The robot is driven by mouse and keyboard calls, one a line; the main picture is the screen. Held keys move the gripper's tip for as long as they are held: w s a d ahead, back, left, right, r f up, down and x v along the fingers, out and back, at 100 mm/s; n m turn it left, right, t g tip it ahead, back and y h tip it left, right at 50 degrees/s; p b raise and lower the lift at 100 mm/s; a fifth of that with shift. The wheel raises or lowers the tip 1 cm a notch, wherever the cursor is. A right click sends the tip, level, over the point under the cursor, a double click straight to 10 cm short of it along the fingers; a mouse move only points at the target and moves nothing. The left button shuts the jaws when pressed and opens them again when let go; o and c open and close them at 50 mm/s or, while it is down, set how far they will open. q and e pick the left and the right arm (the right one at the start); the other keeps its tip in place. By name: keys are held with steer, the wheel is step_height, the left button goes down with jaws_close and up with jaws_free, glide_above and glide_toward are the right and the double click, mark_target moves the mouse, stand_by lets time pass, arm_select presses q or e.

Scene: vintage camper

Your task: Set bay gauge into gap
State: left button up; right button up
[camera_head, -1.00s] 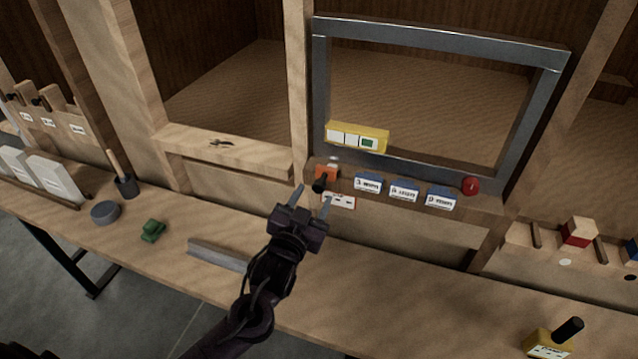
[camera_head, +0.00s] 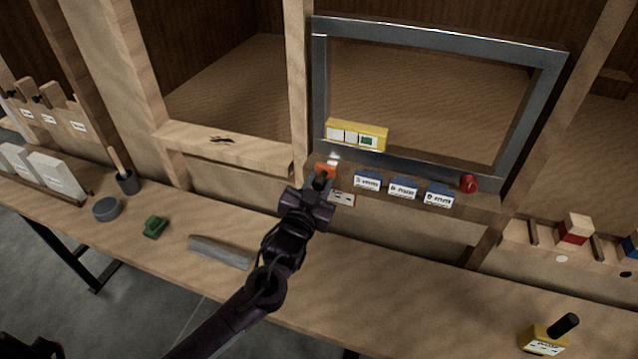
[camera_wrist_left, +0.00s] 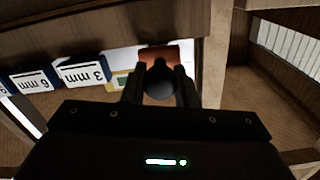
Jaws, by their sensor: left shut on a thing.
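An orange block with a black knob, which looks like the bay gauge (camera_head: 326,167), sits on the wooden ledge below the grey metal window frame (camera_head: 440,40), at its lower left corner. My left gripper (camera_head: 320,180) is shut on the black knob and partly hides the block in the head view. In the left wrist view the knob shows between the fingers (camera_wrist_left: 160,92), with the orange block (camera_wrist_left: 168,53) behind it. A narrow gap runs between the frame's left side and the wooden post (camera_head: 298,90). My right gripper is not in view.
Blue-and-white labelled blocks (camera_head: 403,188) stand right of the gauge, then a red knob (camera_head: 468,183). A grey metal strip (camera_head: 220,252) and green piece (camera_head: 154,227) lie on the bench.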

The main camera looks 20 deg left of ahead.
mark_target(325, 172)
arm_select(q)
steer(key=shift+w+d+b, duration=0.1)
steer(key=shift+w+b, duration=0.75)
steer(key=shift+w, duration=1.2)
jaws_close()
steer(key=shift+w, duration=0.15)
steer(key=shift+r, duration=0.15)
steer(key=o, duration=0.8)
jaws_free()
steer(key=shift+c, duration=0.2)
steer(key=shift+o, duration=1.2)
steer(key=shift+w, duration=0.1)
